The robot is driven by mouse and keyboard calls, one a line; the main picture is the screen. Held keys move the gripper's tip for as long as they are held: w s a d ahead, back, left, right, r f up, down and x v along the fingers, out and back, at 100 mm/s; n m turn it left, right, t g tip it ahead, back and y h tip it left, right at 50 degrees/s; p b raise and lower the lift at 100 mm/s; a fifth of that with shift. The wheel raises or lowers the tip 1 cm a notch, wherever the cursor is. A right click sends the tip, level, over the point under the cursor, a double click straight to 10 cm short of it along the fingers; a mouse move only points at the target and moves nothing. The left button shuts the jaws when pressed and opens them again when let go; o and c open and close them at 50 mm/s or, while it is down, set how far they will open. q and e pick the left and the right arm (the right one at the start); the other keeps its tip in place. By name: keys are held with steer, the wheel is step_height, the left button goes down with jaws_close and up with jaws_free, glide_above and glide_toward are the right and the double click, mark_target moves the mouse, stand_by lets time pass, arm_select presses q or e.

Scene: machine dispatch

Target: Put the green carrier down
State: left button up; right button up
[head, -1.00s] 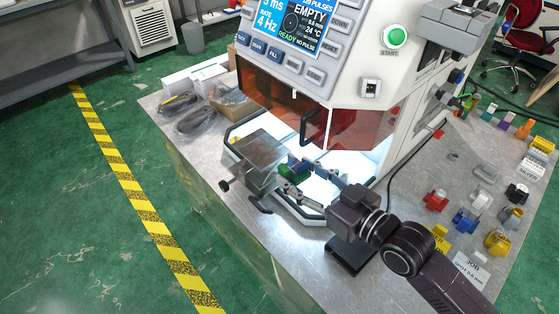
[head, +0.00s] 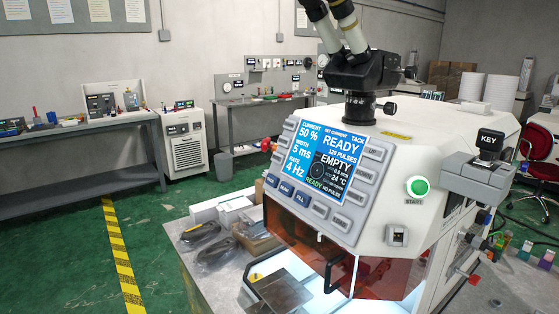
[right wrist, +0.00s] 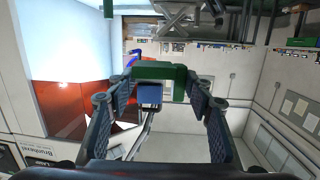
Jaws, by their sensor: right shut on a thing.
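The green carrier (right wrist: 178,74) shows in the right wrist view, between the fingers of my right gripper (right wrist: 157,84). A blue part (right wrist: 149,94) sits against it. My right gripper is shut on the carrier. The carrier is out of the head view, so its height over any surface cannot be told. My left gripper is in neither current view.
The white machine (head: 395,195) fills the right of the head view, with its screen (head: 320,160), green start button (head: 417,187) and orange shield (head: 385,277). A metal plate (head: 282,293) lies before it. Bagged cables (head: 213,250) lie on the table to the left.

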steer(key=shift+s+d+r+h, duration=0.2)
steer(key=shift+s+d, duration=0.15)
steer(key=shift+d, duration=0.2)
steer(key=shift+s+d+r+h, duration=0.15)
steer(key=shift+s+d, duration=0.15)
steer(key=shift+d, duration=0.2)
stand_by(0.6)
steer(key=w+a+f+n+y, duration=0.1)
steer(key=w+a+f+y, duration=0.1)
steer(key=a, duration=0.5)
steer(key=shift+w+f+g, duration=0.15)
steer(key=shift+w+g, duration=0.25)
steer(key=shift+w, duration=0.5)
